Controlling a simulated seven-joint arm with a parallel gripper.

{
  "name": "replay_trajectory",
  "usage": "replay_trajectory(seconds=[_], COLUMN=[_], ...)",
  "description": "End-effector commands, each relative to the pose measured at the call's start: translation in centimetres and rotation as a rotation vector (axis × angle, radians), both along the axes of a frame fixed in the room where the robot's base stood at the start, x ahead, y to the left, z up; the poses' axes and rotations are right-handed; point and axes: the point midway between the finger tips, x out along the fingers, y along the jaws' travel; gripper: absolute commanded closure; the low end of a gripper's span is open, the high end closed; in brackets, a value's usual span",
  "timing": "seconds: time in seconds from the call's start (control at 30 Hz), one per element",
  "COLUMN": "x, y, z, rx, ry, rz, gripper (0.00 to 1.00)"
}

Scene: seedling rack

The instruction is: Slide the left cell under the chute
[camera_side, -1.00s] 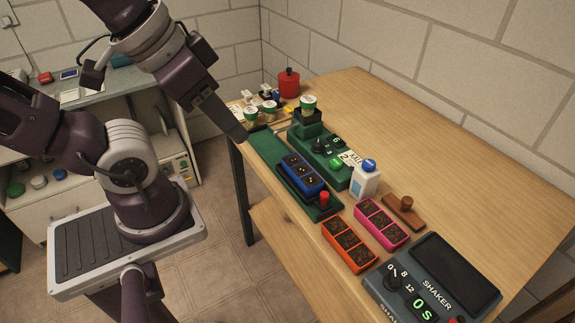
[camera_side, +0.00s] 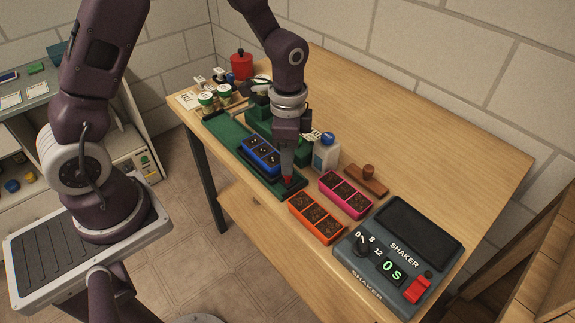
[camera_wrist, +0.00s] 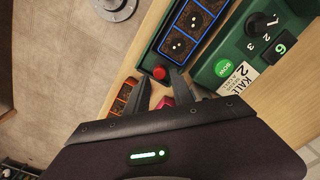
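A blue tray (camera_side: 262,155) with dark soil cells sits on a dark green slide near the table's front edge. In the wrist view, the blue tray (camera_wrist: 190,28) shows white seeds on the soil. A red knob (camera_wrist: 160,72) stands at the slide's near end. My gripper (camera_side: 287,178) points down at this knob (camera_side: 287,182). In the wrist view, my gripper (camera_wrist: 161,80) is open, its fingers apart with the knob by their tips; contact cannot be told. The green sowing machine (camera_wrist: 236,62) stands beside the slide. Its chute is hidden behind my arm.
An orange tray (camera_side: 317,218), a pink tray (camera_side: 345,195) and a grey shaker (camera_side: 385,265) are right of the knob. A wooden tamper (camera_side: 367,180) lies behind. Green-lidded jars (camera_side: 207,99) and a red pot (camera_side: 241,65) are far left.

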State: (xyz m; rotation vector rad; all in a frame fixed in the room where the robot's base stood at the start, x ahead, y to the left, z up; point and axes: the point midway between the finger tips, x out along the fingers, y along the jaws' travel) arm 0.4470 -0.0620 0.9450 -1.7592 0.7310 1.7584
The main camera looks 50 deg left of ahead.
Motion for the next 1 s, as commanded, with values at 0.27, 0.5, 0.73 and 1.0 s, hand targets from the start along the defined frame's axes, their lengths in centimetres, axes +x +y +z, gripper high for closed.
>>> replay_trajectory(seconds=[0.27, 0.5, 0.73, 1.0], x=[-0.1, -0.1, -0.1, -0.1], y=[0.0, 0.0, 0.0, 0.0], z=[-2.9, -2.9, -2.8, -2.8], rx=[0.001, 0.001, 0.001, 0.001], ry=[0.001, 0.001, 0.001, 0.001], rz=[0.000, 0.001, 0.002, 0.002], gripper=[0.71, 0.81, 1.00, 1.00])
